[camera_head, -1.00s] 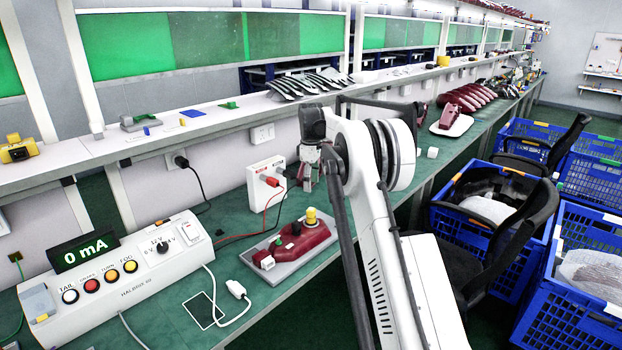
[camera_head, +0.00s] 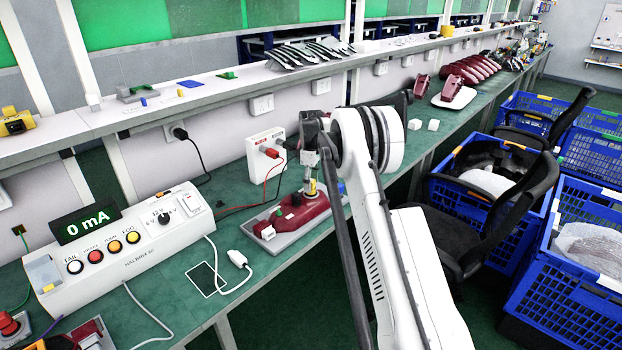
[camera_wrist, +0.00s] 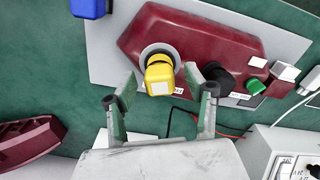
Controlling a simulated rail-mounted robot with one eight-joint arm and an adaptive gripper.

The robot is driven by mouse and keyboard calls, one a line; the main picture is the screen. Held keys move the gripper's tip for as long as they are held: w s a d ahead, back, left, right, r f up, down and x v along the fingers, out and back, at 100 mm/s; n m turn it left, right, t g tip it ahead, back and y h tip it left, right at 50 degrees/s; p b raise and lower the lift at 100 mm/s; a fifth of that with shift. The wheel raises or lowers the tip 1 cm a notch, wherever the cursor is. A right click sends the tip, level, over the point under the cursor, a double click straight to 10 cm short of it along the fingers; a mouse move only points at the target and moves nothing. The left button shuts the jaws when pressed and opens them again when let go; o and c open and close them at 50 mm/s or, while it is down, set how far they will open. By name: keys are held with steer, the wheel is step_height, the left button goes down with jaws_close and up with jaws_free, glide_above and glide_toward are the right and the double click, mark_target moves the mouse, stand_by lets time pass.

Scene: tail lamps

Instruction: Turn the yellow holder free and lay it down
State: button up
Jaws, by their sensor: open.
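The yellow holder (camera_wrist: 159,77) sits upright in a round grey socket on the dark red tail lamp (camera_wrist: 205,45). In the head view the yellow holder (camera_head: 311,187) shows just below my gripper (camera_head: 311,165), on the right part of the red lamp (camera_head: 292,216). In the wrist view my gripper (camera_wrist: 160,100) is open, with its two fingers apart and the yellow holder between and just beyond the fingertips. I cannot tell whether the fingers touch it. The lamp lies on a grey plate (camera_wrist: 102,55) on the green bench.
A black holder (camera_wrist: 217,78) and a green one (camera_wrist: 256,86) stand beside the yellow one. A blue block (camera_wrist: 90,8) is near the plate's corner. The white socket box (camera_head: 265,150) with red and black leads stands behind the lamp. The test box (camera_head: 130,245) reads 0 mA.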

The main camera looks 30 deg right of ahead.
jaws_close()
steer(key=shift+n+b, duration=0.65)
steer(key=shift+n, duration=0.85)
steer(key=shift+f, duration=0.15)
steer(key=shift+n+b, duration=0.35)
steer(key=shift+n, duration=1.05)
